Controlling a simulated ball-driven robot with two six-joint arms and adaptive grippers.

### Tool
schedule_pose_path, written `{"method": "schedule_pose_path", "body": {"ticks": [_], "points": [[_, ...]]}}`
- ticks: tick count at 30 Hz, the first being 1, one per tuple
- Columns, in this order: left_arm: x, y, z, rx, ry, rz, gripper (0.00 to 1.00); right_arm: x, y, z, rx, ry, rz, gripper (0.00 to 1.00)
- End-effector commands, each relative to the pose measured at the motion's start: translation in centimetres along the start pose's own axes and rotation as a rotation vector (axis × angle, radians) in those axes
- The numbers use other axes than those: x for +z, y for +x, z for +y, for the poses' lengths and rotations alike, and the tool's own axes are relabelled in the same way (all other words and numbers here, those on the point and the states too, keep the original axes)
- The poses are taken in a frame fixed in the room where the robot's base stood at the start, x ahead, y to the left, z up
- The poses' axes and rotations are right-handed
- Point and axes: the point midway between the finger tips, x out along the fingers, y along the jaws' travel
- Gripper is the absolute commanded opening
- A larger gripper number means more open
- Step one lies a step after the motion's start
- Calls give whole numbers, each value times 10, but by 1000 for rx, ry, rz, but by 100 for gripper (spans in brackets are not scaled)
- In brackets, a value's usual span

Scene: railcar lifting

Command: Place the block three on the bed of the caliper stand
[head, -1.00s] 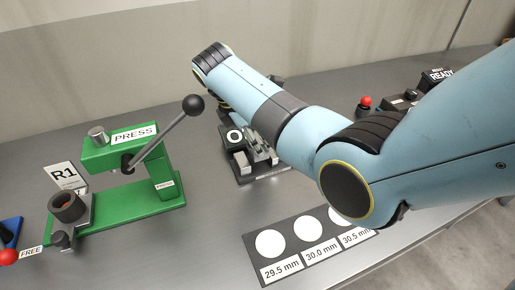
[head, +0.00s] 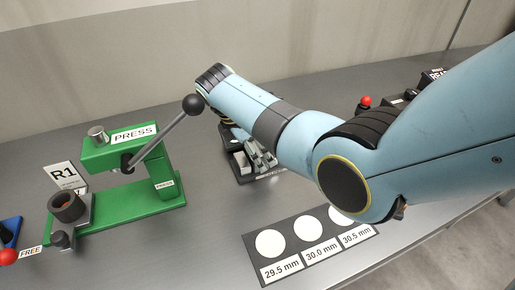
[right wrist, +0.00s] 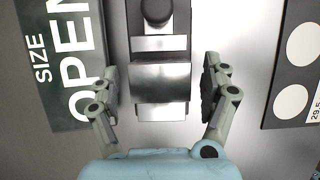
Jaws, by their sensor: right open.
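The caliper stand (head: 240,166) sits on the grey table in the middle of the head view, partly covered by my right arm. My right gripper (right wrist: 160,92) is open, and its fingers stand on either side of a shiny grey metal block (right wrist: 160,82) in the right wrist view. That block lies in line with the stand's metal parts (right wrist: 158,43); I cannot read a number on it or tell whether it is block three. In the head view the right gripper (head: 260,152) is at the stand. My left gripper is not in view.
A green press (head: 110,155) with a black-knobbed lever stands at the left. A black size card with white circles (head: 290,274) lies in front. A dark OPEN size sign (right wrist: 60,60) is beside the left finger. A red-knobbed device (head: 365,102) stands behind my right arm.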

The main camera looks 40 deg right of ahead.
Motion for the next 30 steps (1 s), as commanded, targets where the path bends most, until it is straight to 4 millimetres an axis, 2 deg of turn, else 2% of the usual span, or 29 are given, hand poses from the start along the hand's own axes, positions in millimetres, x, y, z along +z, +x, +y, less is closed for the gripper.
{"method": "schedule_pose_path", "body": {"ticks": [4, 8, 17, 19, 24, 30], "points": [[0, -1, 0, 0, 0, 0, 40, 1, -2, 0, 1, 1, 0, 80], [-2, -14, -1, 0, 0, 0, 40, 2, -17, 0, 0, 0, 1, 80], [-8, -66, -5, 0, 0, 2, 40, 4, -74, 0, 0, 0, 1, 80], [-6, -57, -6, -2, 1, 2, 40, 0, -84, 1, 5, 1, 3, 80], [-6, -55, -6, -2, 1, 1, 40, 0, -110, 0, 1, 0, 1, 80], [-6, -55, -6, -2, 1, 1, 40, 1, -122, 0, 0, 0, 0, 80]]}}
